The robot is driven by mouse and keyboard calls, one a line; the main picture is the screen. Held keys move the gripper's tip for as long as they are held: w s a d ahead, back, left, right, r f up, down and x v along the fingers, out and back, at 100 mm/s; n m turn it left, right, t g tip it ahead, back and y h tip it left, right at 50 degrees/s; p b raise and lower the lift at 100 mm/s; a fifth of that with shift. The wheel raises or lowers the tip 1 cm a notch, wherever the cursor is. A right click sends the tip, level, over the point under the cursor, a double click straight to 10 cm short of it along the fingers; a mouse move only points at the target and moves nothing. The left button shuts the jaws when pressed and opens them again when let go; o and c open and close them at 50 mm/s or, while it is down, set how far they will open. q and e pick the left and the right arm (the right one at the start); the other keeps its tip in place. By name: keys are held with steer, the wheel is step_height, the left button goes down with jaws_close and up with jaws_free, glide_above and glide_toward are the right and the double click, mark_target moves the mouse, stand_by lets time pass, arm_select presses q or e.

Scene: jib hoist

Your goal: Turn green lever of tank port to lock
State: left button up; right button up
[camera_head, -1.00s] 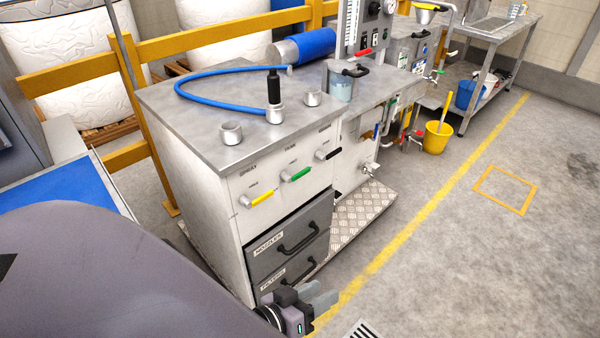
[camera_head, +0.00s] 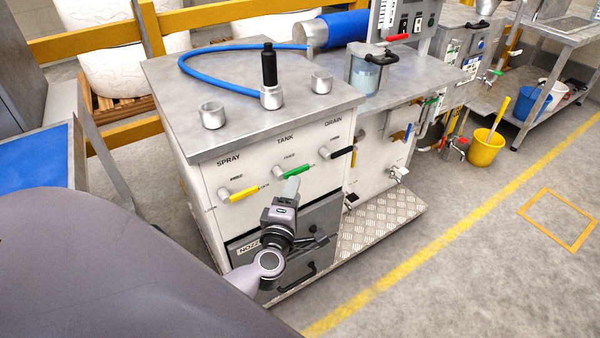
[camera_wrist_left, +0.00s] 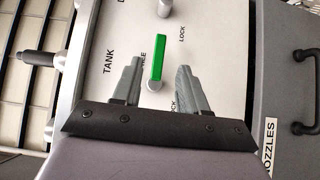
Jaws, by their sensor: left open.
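The green lever (camera_head: 308,175) is on the white panel under the TANK label, with its handle pointing right. In the left wrist view, which is turned sideways, the green lever (camera_wrist_left: 158,57) points up from its grey pivot, below and left of a LOCK label. In the wrist view my open left gripper (camera_wrist_left: 159,69) has one finger on each side of the lever, with gaps showing. A second label by the right finger is partly hidden. My right gripper is not in view.
A yellow lever (camera_head: 238,195) under SPRAY is to the left and a black lever (camera_head: 342,152) under DRAIN to the right. Drawers with black handles (camera_head: 300,280) lie below. The grey worktop (camera_head: 240,110) overhangs the panel. The floor in front is clear.

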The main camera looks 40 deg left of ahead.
mark_target(300, 172)
arm_select(q)
steer(key=shift+b+x, duration=0.45)
steer(key=shift+x, duration=3)
jaws_close()
